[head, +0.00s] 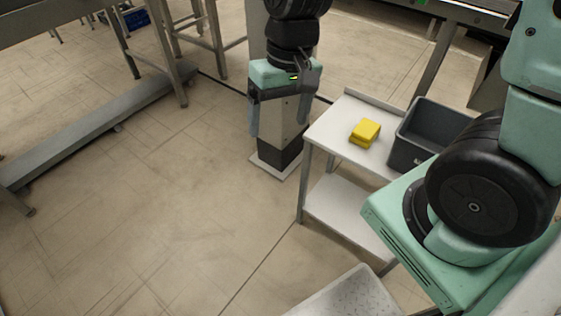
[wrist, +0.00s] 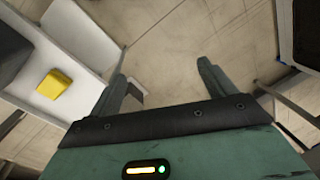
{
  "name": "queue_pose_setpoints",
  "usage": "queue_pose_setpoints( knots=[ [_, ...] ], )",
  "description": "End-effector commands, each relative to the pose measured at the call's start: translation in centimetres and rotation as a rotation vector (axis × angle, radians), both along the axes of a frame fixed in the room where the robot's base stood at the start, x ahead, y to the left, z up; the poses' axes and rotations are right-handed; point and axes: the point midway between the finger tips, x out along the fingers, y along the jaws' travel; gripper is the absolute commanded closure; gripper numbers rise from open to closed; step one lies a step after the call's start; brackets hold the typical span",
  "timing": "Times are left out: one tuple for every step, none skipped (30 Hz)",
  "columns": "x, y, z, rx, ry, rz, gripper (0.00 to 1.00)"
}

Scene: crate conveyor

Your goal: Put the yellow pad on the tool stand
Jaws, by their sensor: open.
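The yellow pad (head: 365,132) is a small thick block lying on the white top of a two-level metal stand (head: 327,124), left of a grey crate. The wrist view shows the pad (wrist: 55,84) at the left. My gripper (head: 278,128) points down with its fingers apart and empty. It is left of the white stand in the head view and apart from the pad. Its two fingers also show in the wrist view (wrist: 164,80) with floor between them. I cannot tell for sure which fixture is the tool stand.
The grey open crate (head: 400,148) stands on the same white top. A pale post (head: 279,150) with a dark foot on a plate shows behind my gripper. A metal frame with a low beam (head: 90,130) is at the left.

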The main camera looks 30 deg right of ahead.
Motion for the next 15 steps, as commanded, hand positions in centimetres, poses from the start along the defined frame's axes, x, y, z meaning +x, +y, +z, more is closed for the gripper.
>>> queue_pose_setpoints(
  knots=[
    [-2.9,2.9,1.2,-0.009,-0.025,0.166,0.17],
    [-4.5,4.0,1.7,-0.017,-0.035,0.252,0.17],
    [-6.4,5.2,2.2,-0.030,-0.048,0.357,0.17],
    [-7.7,5.9,2.5,-0.040,-0.059,0.425,0.17],
    [-8.8,6.3,2.8,-0.050,-0.068,0.484,0.17],
    [-10.1,6.8,3.0,-0.062,-0.078,0.550,0.17],
    [-10.8,7.0,3.1,-0.071,-0.083,0.590,0.17],
    [-11.4,7.2,3.2,-0.077,-0.090,0.621,0.17],
    [-12.0,7.3,3.3,-0.084,-0.096,0.653,0.17],
    [-12.3,7.3,3.4,-0.087,-0.098,0.670,0.17],
    [-12.5,7.4,3.4,-0.091,-0.101,0.681,0.17],
    [-12.6,7.4,3.4,-0.093,-0.101,0.689,0.17],
    [-12.6,7.4,3.4,-0.093,-0.101,0.690,0.17],
    [-12.6,7.4,3.4,-0.093,-0.101,0.690,0.17],
    [-12.6,7.4,3.4,-0.093,-0.101,0.688,0.17]
  ],
)
